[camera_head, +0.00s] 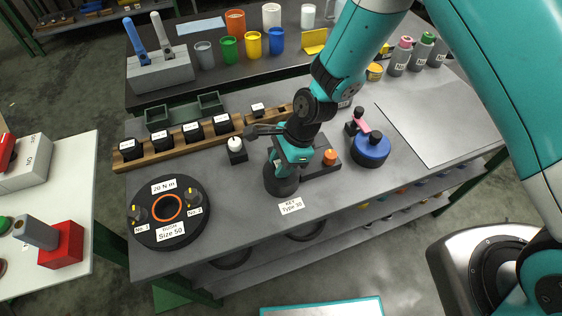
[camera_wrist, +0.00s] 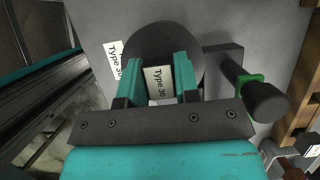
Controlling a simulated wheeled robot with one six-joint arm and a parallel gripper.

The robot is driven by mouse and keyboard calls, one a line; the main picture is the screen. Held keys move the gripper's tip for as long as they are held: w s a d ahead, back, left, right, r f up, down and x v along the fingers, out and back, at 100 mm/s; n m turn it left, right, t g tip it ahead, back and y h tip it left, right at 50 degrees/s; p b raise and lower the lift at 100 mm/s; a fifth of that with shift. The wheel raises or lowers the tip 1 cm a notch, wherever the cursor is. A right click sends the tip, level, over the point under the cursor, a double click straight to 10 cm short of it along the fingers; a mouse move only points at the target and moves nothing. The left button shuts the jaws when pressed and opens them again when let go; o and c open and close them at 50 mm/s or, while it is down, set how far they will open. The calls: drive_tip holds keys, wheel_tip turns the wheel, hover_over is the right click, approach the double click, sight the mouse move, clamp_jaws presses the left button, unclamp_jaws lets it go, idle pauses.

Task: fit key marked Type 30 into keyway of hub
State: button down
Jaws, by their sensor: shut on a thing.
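My gripper (camera_head: 290,160) is over the black round hub (camera_head: 281,184) at the middle front of the grey table. In the wrist view its two teal fingers (camera_wrist: 157,64) are shut on a small key (camera_wrist: 156,83) with a white "Type 30" label. The dark round top of the hub (camera_wrist: 160,36) lies just beyond and under the fingertips. The keyway is hidden by the fingers and key, so I cannot tell whether the key is in it. A table label (camera_head: 291,206) reads "KEY Type 30"; it also shows in the wrist view (camera_wrist: 115,60).
A black disc with a bush marked Size 50 (camera_head: 169,213) lies left. A wooden rack (camera_head: 165,154) with several labelled black blocks stands behind. A dark block with an orange knob (camera_head: 330,157) and a blue round part (camera_head: 370,151) are to the right, with a grey plate (camera_head: 437,118) beyond.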

sight(275, 165)
drive_tip(key=shift+r+p, duration=1.6)
drive_tip(key=shift+r, duration=0.55)
idle(0.5)
drive_tip(key=shift+f+b, duration=1.3)
drive_tip(key=shift+f, duration=0.95)
drive_tip(key=c, duration=0.8)
unclamp_jaws()
drive_tip(key=b+v, duration=0.2)
drive_tip(key=v, duration=1.5)
drive_tip(key=shift+r+b, duration=0.25)
drive_tip(key=shift+b, duration=0.1)
